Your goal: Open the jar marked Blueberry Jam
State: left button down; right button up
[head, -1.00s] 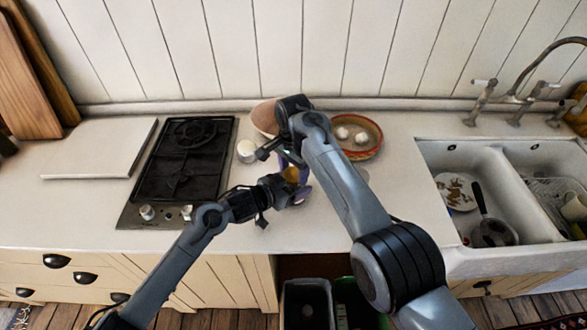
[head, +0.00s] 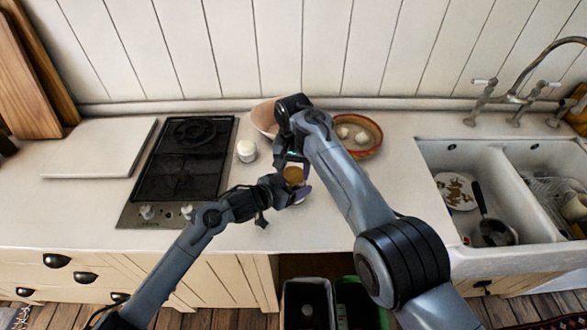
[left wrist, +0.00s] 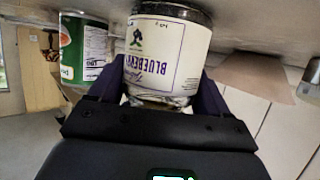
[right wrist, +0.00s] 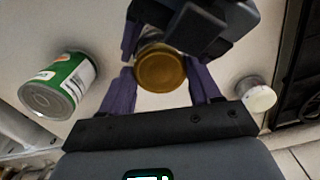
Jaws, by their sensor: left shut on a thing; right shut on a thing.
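The jar marked Blueberry (left wrist: 165,50) stands on the counter; its label reads upside down in the left wrist view. My left gripper (head: 296,190) is shut on the jar's body from the left, its purple fingers on either side of it. The gold lid (right wrist: 160,70) is on the jar's upper end and also shows in the head view (head: 293,174). My right gripper (right wrist: 160,75) is above, its purple fingers shut on either side of the lid. I cannot tell whether the lid is loose.
A green can (right wrist: 62,88) stands near the jar, hidden by my right arm in the head view. A small white jar (head: 246,151) stands left of the jar, near the hob (head: 185,160). Behind are a pinkish bowl (head: 264,117) and an orange dish (head: 371,151). The sink (head: 450,225) is right.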

jog(key=o, duration=1.2)
jog(key=shift+r, duration=0.1)
jog(key=shift+r, duration=2.15)
jog(key=shift+c, duration=0.5)
notch_tip(320, 180, up, 2)
jog(key=m, duration=0.4)
jog(key=shift+r+m, duration=0.25)
jog(key=shift+m, duration=0.05)
jog(key=shift+r+m, duration=0.25)
jog(key=shift+m, duration=0.65)
jog(key=shift+f, duration=3.75)
jog(key=shift+c, duration=0.3)
